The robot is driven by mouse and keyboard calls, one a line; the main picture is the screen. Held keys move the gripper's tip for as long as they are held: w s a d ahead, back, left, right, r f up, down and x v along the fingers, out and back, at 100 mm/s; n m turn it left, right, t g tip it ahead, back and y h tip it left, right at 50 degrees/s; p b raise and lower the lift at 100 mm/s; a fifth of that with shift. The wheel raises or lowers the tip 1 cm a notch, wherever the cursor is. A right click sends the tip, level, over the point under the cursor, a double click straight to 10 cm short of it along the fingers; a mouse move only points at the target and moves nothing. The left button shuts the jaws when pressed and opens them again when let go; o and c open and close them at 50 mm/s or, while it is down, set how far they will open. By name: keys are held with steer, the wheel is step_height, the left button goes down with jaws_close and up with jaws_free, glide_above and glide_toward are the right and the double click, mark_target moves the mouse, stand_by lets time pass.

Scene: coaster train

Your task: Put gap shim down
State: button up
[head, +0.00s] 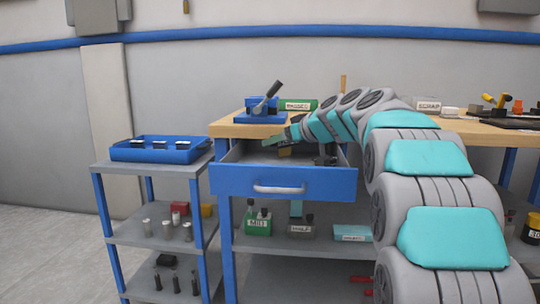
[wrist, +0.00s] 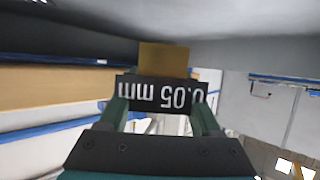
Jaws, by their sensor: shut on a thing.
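The gap shim (wrist: 164,60) is a small brass-coloured plate with a dark label band reading 0.05 mm, seen upside down in the wrist view. My gripper (wrist: 162,98) is shut on the dark label part, with one finger at each side. The brass end sticks out beyond the fingers. In the head view my gripper (head: 274,141) is over the rear of the open blue drawer (head: 284,184), by the workbench's front edge. The shim cannot be made out clearly in the head view, and part of the drawer's inside is hidden by my arm.
A blue fixture with a dark lever (head: 262,108) stands on the wooden workbench (head: 228,130). A blue tray (head: 160,150) with several dark-and-white pieces sits on the shelf cart at left. Green (head: 298,104) and grey labelled boxes are on the bench.

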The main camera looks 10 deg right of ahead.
step_height(320, 180, down, 2)
steer(key=shift+f, duration=0.25)
steer(key=shift+w+f, duration=0.15)
steer(key=shift+w+a, duration=0.4)
steer(key=shift+w, duration=0.4)
steer(key=shift+w+a, duration=0.35)
steer(key=shift+w, duration=0.45)
steer(key=shift+w+a+f, duration=0.1)
steer(key=shift+a+f, duration=0.05)
steer(key=shift+f, duration=0.45)
steer(key=shift+f, duration=0.1)
steer(key=o, duration=1.4)
